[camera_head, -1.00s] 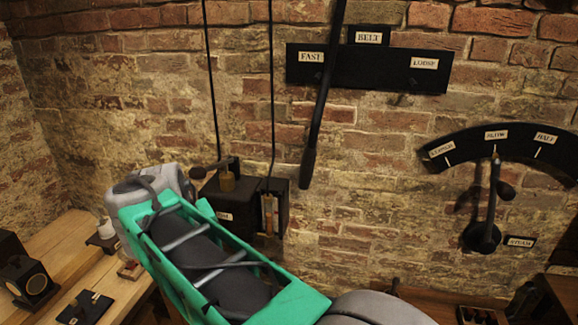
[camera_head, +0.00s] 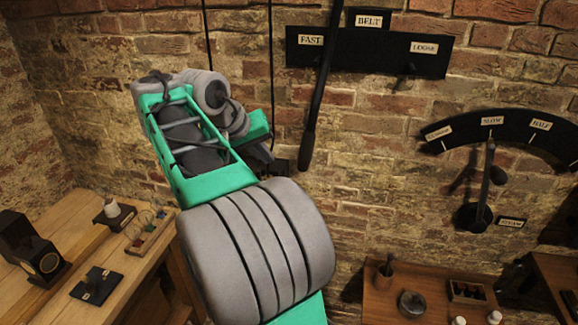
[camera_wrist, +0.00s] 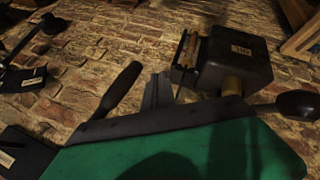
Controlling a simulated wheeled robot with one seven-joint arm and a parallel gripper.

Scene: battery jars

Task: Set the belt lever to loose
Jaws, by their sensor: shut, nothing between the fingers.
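The belt lever (camera_head: 309,140) is a long black bar with a thicker handle at its lower end. It hangs across the black BELT plate (camera_head: 375,52), just right of the FAST label (camera_head: 311,40), its lower end slanting left. The LOOSE label (camera_head: 424,47) is on the plate's right part, clear of the lever. My gripper (camera_wrist: 158,92) is shut and empty. In the wrist view the lever handle (camera_wrist: 121,88) is just left of the fingertips; I cannot tell whether they touch. In the head view my arm partly hides the gripper, left of the handle.
A black wall box (camera_wrist: 225,62) is right of my fingers in the wrist view. At right is a gauge (camera_head: 510,130) with its own lever (camera_head: 483,185). A wooden bench (camera_head: 140,265) stands left and a small table (camera_head: 385,300) lower right.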

